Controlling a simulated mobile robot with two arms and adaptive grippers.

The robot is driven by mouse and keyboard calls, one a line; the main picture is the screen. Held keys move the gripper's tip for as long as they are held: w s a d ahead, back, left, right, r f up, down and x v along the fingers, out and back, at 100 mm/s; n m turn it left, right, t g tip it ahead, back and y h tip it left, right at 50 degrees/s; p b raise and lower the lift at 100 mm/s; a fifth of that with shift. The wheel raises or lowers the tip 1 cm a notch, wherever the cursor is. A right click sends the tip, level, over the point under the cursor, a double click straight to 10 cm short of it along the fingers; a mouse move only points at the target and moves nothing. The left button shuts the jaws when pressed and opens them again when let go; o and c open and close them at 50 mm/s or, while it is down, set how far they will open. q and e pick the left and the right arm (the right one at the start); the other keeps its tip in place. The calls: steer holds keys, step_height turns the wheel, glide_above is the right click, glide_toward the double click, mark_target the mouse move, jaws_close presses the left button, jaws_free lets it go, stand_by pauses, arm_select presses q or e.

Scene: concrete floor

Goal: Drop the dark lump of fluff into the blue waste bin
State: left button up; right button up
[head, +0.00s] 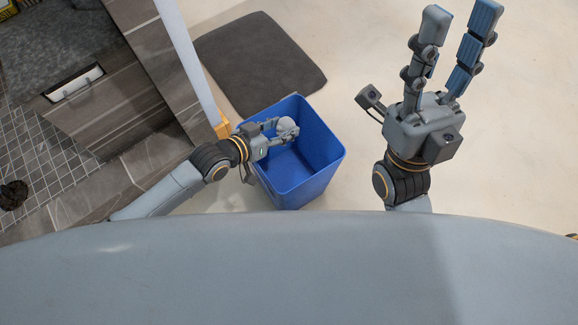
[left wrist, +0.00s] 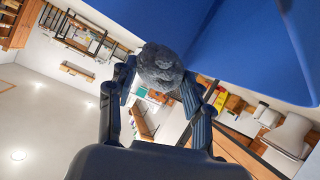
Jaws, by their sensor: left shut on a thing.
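My left gripper (head: 283,132) is shut on a rounded, mottled lump of fluff (head: 288,127). The lump looks light grey in the head view and dark grey in the left wrist view (left wrist: 160,66), where it sits between the two fingers. The blue waste bin (head: 318,182) stands upright on the floor with its top open. The gripper and lump are over the bin's opening, near its left side; their exact height is hard to tell. Blue bin walls (left wrist: 235,45) fill the top of the left wrist view. My right gripper (head: 462,14) is open and empty, right of the bin.
A dark grey mat (head: 258,62) lies behind the bin. A pale pole with a yellow end (head: 190,60) runs down beside the bin's left. A wood-toned cabinet (head: 92,112) stands at left. A small dark object (head: 12,195) lies on tiles at far left.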

arm_select(q)
steer(key=shift+f+b, duration=0.65)
steer(key=shift+f, duration=0.55)
steer(key=o, duration=0.8)
steer(key=shift+o, duration=0.2)
steer(key=shift+s+a, duration=0.1)
steer(key=v, duration=1.1)
steer(key=shift+s+a+r, duration=0.2)
steer(key=shift+a+r, duration=0.05)
